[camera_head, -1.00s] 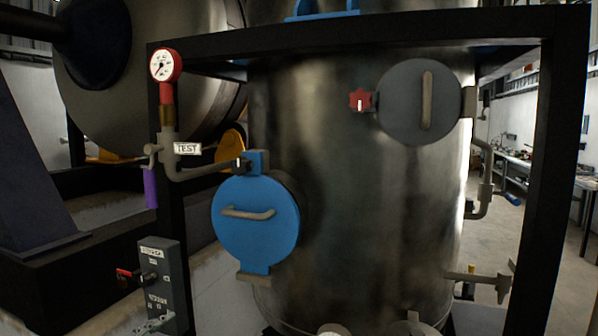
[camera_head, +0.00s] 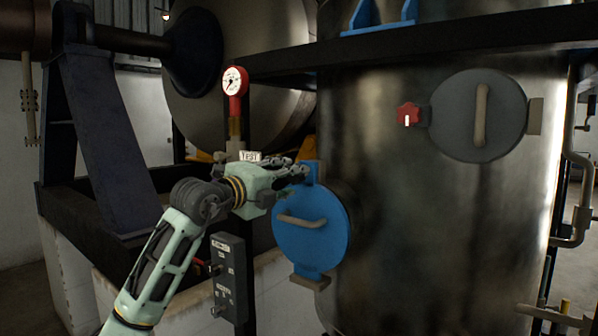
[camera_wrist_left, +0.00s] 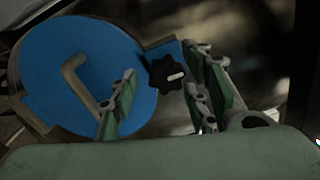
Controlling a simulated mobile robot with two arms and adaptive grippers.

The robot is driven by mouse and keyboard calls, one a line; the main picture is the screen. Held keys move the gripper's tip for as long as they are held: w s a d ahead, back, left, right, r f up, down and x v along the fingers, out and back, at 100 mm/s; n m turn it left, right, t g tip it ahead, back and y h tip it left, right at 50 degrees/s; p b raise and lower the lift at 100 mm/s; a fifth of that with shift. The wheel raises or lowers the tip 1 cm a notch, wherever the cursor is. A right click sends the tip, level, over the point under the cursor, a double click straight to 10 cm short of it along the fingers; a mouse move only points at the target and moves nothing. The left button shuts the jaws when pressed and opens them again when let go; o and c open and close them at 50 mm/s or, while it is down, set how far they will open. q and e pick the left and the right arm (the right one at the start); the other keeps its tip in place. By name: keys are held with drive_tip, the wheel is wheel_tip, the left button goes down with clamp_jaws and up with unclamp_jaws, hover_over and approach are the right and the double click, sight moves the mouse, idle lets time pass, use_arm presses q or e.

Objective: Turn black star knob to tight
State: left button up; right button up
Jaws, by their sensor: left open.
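The black star knob (camera_wrist_left: 166,76) shows in the left wrist view beside the blue round hatch (camera_wrist_left: 75,70), with a white mark pointing right. In the head view the hatch (camera_head: 311,229) is on the tank's front, and the knob is hidden behind my gripper at its top. My left gripper (camera_head: 296,170) is open. In the left wrist view its fingers (camera_wrist_left: 160,78) stand on either side of the knob, with space between them and it. Whether they reach to the knob's depth I cannot tell. My right gripper is not in view.
A red star knob (camera_head: 407,114) sits by a grey round hatch (camera_head: 478,115) at the upper right. A pressure gauge (camera_head: 235,81) and TEST label (camera_head: 250,156) stand behind my gripper. A grey control box (camera_head: 228,278) is below. A black frame beam (camera_head: 440,45) crosses above.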

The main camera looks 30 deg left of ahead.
use_arm(q)
drive_tip(key=shift+w+d+r+p, duration=0.1)
drive_tip(key=shift+w+d+p, duration=0.1)
drive_tip(key=shift+w, duration=0.35)
drive_tip(key=shift+w+d+r+p, duration=0.1)
drive_tip(key=shift+w+p, duration=0.1)
drive_tip(key=shift+w, duration=0.35)
drive_tip(key=shift+w+f, duration=0.1)
drive_tip(key=shift+w, duration=0.1)
drive_tip(key=shift+f, duration=0.1)
drive_tip(key=c, duration=1.1)
drive_tip(key=shift+o, duration=0.2)
drive_tip(key=shift+f, duration=0.1)
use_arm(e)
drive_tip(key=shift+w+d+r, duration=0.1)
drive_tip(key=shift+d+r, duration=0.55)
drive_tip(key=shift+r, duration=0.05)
